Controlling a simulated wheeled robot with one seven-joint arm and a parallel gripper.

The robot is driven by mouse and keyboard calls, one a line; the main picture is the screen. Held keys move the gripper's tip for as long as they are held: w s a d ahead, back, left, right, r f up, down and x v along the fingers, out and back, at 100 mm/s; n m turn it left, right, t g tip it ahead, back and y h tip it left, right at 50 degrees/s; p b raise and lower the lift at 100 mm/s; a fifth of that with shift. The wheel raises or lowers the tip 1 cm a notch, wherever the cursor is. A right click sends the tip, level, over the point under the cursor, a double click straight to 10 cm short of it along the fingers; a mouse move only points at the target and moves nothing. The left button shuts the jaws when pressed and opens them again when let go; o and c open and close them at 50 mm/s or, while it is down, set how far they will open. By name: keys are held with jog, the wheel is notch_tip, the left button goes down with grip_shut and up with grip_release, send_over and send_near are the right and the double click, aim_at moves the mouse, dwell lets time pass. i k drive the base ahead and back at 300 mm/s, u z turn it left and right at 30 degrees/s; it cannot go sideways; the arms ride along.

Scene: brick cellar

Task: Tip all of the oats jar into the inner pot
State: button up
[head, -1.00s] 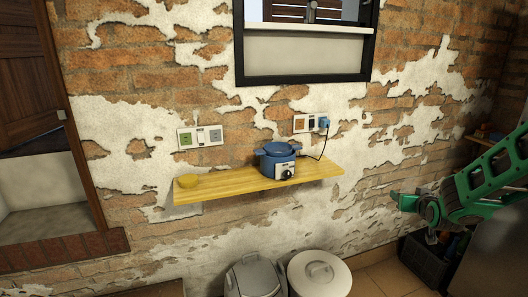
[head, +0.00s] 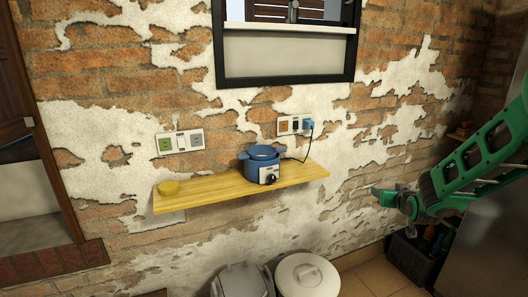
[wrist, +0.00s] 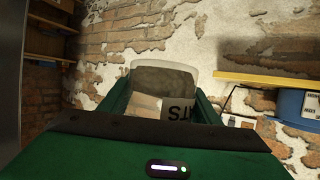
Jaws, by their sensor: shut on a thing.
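The oats jar (wrist: 165,78) is between the green fingers of my gripper (wrist: 163,103) in the wrist view. It has a pale clear rim, greyish contents and a label ending in "TS". In the head view my gripper (head: 388,193) is at the right, apart from the shelf, and I cannot make out the jar there. The blue cooker (head: 262,168) stands upright on the shelf, with a dial on its front. It also shows at the right edge of the wrist view (wrist: 292,104). I cannot see clearly into its inner pot.
A cord runs from the cooker to a wall socket (head: 293,125). Two bins (head: 307,277) stand below. A dark crate (head: 412,257) is at the right.

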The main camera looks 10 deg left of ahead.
aim_at(258, 153)
jog(key=i, duration=0.9)
